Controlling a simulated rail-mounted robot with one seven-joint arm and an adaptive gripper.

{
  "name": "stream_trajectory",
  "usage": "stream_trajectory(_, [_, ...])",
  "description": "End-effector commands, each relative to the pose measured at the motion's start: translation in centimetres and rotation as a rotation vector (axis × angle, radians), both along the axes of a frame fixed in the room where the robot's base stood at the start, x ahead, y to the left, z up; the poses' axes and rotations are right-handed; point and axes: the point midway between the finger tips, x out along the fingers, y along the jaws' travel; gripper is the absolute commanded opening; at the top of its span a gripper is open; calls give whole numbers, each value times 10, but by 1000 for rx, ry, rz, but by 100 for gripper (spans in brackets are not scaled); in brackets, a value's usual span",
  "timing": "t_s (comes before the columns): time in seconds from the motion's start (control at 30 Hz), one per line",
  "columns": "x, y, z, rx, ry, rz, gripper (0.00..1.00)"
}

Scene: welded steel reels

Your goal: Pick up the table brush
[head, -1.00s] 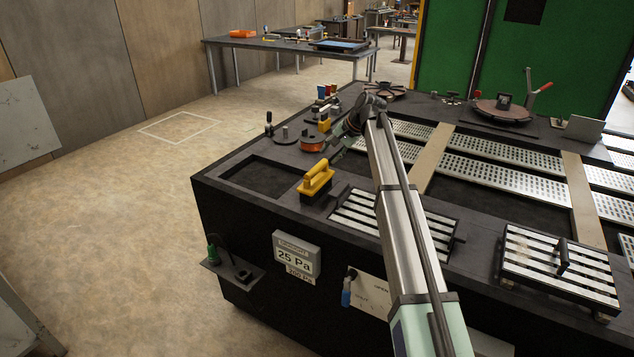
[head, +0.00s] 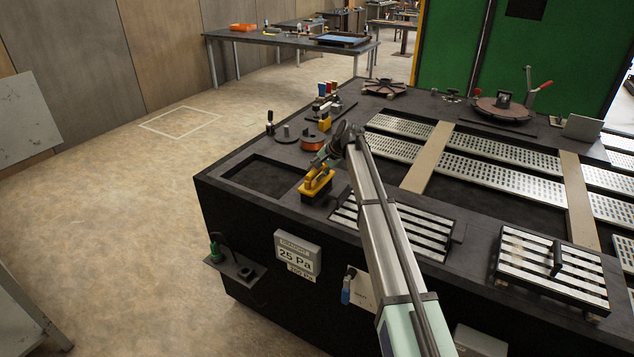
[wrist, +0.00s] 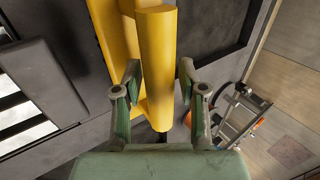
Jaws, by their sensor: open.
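The table brush has a yellow handle and body (head: 317,183) with dark bristles. It stands on the dark bench top near its left front edge, beside a shallow recess. In the head view my gripper (head: 322,160) is at the brush's handle, and my arm partly hides it. In the wrist view my gripper (wrist: 158,88) is open, with one finger on each side of the yellow handle (wrist: 157,60). A gap shows between the handle and the right finger; on the left I cannot tell whether the finger touches.
An orange spool (head: 312,140) and several small tools stand behind the brush. A slatted plate (head: 395,222) lies to its right. A grey gauge box (head: 297,255) is on the bench's front face. The recess (head: 268,178) left of the brush is empty.

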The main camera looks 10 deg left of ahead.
Motion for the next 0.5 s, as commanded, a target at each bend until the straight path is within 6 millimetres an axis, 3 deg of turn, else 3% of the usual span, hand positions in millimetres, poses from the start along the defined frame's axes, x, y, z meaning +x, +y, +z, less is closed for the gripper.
stream_trajectory(0.17, [0,0,-1,0,-1,-1,41])
stream_trajectory(0.2, [0,0,-1,0,0,0,34])
stream_trajectory(0.3, [0,0,-1,0,0,0,0])
stream_trajectory(0.5, [0,0,0,1,-1,-1,0])
